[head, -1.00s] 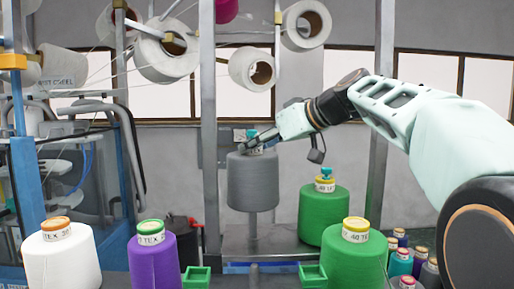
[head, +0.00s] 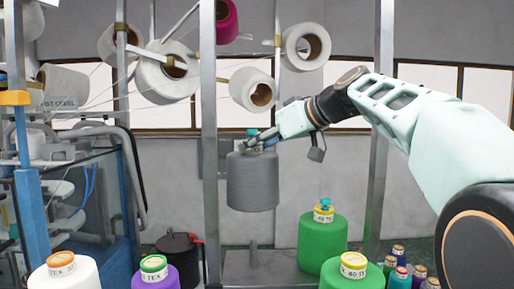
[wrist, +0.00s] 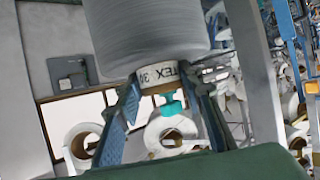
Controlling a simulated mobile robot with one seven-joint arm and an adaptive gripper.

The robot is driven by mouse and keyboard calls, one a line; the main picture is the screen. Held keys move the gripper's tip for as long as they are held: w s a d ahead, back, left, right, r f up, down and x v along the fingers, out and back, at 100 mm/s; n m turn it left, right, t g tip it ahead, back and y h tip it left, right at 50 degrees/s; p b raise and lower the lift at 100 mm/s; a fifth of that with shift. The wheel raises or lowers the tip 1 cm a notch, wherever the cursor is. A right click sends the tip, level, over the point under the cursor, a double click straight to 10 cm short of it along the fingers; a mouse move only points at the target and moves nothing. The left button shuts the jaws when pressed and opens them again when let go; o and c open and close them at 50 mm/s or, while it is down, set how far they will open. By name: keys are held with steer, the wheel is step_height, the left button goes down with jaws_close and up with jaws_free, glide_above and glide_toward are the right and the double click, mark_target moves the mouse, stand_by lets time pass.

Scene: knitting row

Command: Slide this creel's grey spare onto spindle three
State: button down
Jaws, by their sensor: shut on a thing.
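The grey yarn cone (head: 253,182) hangs upright in my gripper (head: 255,141), which is shut on its neck from above. In the wrist view the cone (wrist: 148,35) shows with its banded neck reading TEX 30 (wrist: 156,76) between the fingers, and a teal piece (wrist: 172,106) at its end. A short grey post (head: 254,256) stands on a metal plate below the cone, with a visible gap between them. I cannot tell which spindle is number three.
White, purple and another green cone (head: 352,275) line the front, with smaller coloured spools at right. Steel uprights (head: 209,150) stand beside the grey cone. White bobbins hang above.

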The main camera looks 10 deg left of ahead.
step_height(320, 180, up, 4)
steer(key=shift+f+p, duration=0.1)
steer(key=shift+p, duration=0.8)
steer(key=shift+r, duration=1.15)
